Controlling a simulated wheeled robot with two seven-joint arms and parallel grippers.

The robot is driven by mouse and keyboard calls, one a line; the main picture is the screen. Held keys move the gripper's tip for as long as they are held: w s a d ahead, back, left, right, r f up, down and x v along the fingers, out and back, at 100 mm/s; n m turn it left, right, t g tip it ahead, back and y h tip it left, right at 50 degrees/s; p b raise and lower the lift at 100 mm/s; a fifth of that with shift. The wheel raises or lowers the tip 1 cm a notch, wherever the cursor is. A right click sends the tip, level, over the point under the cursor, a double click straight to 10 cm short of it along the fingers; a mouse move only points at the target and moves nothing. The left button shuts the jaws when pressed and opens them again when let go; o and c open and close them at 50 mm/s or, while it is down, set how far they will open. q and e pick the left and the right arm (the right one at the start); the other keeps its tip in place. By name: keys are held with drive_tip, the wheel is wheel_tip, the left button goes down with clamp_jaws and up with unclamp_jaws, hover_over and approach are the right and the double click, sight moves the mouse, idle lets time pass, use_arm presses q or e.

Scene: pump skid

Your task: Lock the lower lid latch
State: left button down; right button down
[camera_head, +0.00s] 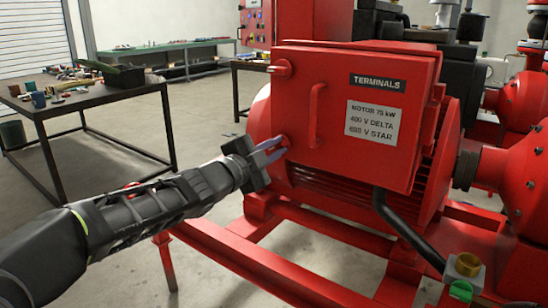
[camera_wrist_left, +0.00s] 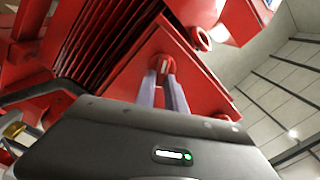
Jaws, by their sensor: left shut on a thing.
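The red terminal box (camera_head: 355,115) has a lid with a "TERMINALS" label. The lower lid latch (camera_head: 283,142) is a small red piece at the lid's lower left edge. My left gripper (camera_head: 274,150) reaches in from the left, and its slim grey fingers are shut on this latch. In the left wrist view, the finger ends (camera_wrist_left: 162,80) lie on either side of the red latch (camera_wrist_left: 161,64), partly hiding it. The upper lid latch (camera_head: 281,68) stands out at the lid's upper left edge. My right gripper is in neither view.
A red vertical handle (camera_head: 316,115) stands out from the lid, close to the right of the lower latch. A black cable (camera_head: 408,225) runs below the box. The red skid frame (camera_head: 250,262) lies under my left arm. A table (camera_head: 95,95) with small items stands at left.

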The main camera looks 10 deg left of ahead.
use_arm(q)
drive_tip(key=shift+d+f+m+b, duration=0.1)
drive_tip(key=shift+f+m+b, duration=0.1)
drive_tip(key=shift+m+b, duration=0.95)
drive_tip(key=shift+f+m+b, duration=0.15)
drive_tip(key=shift+m+b, duration=0.3)
drive_tip(key=shift+m, duration=1.4)
drive_tip(key=c, duration=1.4)
unclamp_jaws()
drive_tip(key=shift+s, duration=0.1)
